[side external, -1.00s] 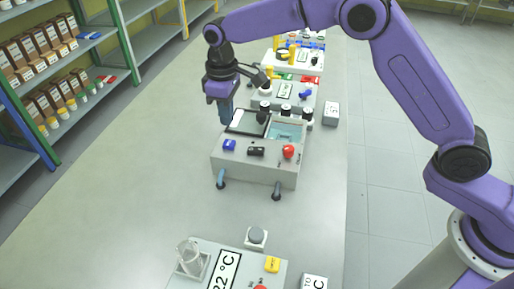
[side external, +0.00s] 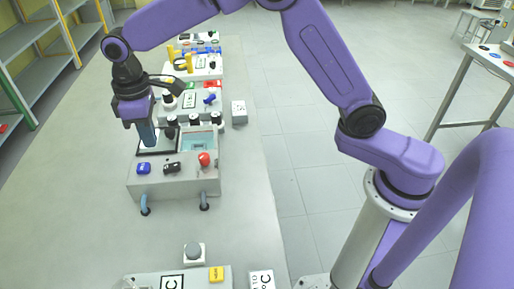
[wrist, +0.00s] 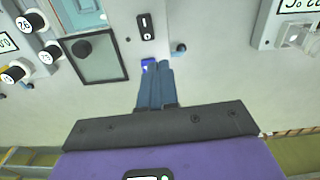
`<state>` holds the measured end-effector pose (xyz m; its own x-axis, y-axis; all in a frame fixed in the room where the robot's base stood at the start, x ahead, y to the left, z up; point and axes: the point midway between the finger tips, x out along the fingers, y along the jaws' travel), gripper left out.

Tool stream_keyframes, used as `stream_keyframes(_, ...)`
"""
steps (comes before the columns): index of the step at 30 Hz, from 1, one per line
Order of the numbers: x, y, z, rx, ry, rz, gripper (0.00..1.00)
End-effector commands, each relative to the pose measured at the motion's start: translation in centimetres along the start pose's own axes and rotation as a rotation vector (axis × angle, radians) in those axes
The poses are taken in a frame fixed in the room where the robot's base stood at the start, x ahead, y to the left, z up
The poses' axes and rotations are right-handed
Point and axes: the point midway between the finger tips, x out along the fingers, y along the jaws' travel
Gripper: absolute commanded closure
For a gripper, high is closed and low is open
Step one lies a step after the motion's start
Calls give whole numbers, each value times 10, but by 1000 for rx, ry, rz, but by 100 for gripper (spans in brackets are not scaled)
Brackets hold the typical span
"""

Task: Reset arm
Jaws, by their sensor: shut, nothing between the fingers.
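My gripper (side external: 148,143) is shut and empty, fingers pointing down. In the side external view it is at the left part of a grey box-shaped device (side external: 140,187), near its dark-framed panel (side external: 160,140) and behind a blue control (side external: 144,169). The wrist view shows the two blue-grey fingers (wrist: 156,68) together, with their tips overlapping the blue control (wrist: 148,64). I cannot tell whether the fingertips touch the device.
Bare bench (side external: 80,200) lies to the left.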

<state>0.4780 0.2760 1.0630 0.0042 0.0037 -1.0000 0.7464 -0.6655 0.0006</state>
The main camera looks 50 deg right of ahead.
Motion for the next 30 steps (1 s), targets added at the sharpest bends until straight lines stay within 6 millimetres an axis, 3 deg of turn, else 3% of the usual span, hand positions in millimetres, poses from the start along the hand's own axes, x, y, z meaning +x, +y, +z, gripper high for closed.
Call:
stream_keyframes(6, -21, -27, 67, -54, 8, 0, 100)
stream_keyframes(15, -33, -57, 174, -126, 16, -1, 100)
stream_keyframes(24, -27, -78, 292, -201, 23, -4, 100)
stream_keyframes(30, -17, -84, 352, -239, 26, -6, 100)
